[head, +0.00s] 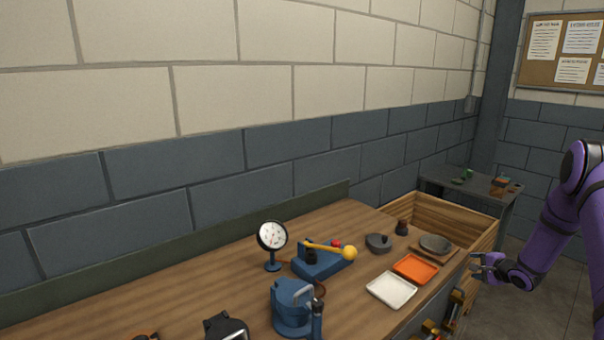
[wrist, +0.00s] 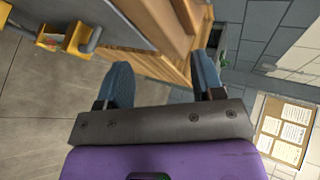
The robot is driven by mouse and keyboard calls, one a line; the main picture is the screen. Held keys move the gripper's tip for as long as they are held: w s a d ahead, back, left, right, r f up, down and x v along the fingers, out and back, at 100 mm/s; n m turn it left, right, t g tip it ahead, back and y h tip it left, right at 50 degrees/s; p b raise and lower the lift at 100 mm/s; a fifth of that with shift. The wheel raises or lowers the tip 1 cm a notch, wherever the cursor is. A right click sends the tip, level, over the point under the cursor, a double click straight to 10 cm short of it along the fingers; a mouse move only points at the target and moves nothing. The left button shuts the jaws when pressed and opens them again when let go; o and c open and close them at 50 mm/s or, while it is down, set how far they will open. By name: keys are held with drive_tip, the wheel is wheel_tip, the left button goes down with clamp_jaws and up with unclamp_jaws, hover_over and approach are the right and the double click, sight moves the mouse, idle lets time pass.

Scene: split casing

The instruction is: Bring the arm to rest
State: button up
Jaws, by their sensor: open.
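My purple arm (head: 560,215) reaches in from the right edge in the head view. My gripper (head: 477,266) is beside the right end of the wooden workbench, over the floor side and near the wooden crate. In the wrist view, the two blue-grey fingers of my gripper (wrist: 162,82) stand wide apart with nothing between them. Past the fingers the wrist view shows part of the wooden crate (wrist: 140,48) and the grey floor.
The workbench (head: 180,285) holds a dial gauge (head: 272,237), a blue fixture with a yellow-knobbed lever (head: 322,260), a blue vise (head: 292,305), a white tray (head: 391,289) and an orange tray (head: 415,268). A wooden crate (head: 470,222) and a grey side table (head: 465,182) stand behind. The right floor is clear.

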drive_tip(key=s+a+r+n+h, duration=0.1)
drive_tip(key=a+r+n+h, duration=0.15)
drive_tip(key=r, duration=0.75)
drive_tip(key=s+a+r+n+g+h, duration=0.1)
drive_tip(key=s+a+r, duration=0.15)
drive_tip(key=r, duration=0.75)
drive_tip(key=s+a+r+n+h, duration=0.15)
drive_tip(key=a+r, duration=0.25)
drive_tip(key=r, duration=0.6)
drive_tip(key=s+a+r+n+g, duration=0.2)
drive_tip(key=s+a+r+n, duration=0.1)
drive_tip(key=s+a+r, duration=0.7)
drive_tip(key=s+a+r+n+g, duration=0.1)
drive_tip(key=s+a+n, duration=0.1)
drive_tip(key=s, duration=0.8)
drive_tip(key=s+a+r+n+g+y, duration=0.1)
drive_tip(key=s+a+n, duration=0.2)
drive_tip(key=s, duration=0.8)
drive_tip(key=s+a+r+n+g+y, duration=0.1)
drive_tip(key=s+a+n, duration=0.2)
drive_tip(key=s+a, duration=0.3)
drive_tip(key=s, duration=0.5)
drive_tip(key=shift+s+a, duration=0.2)
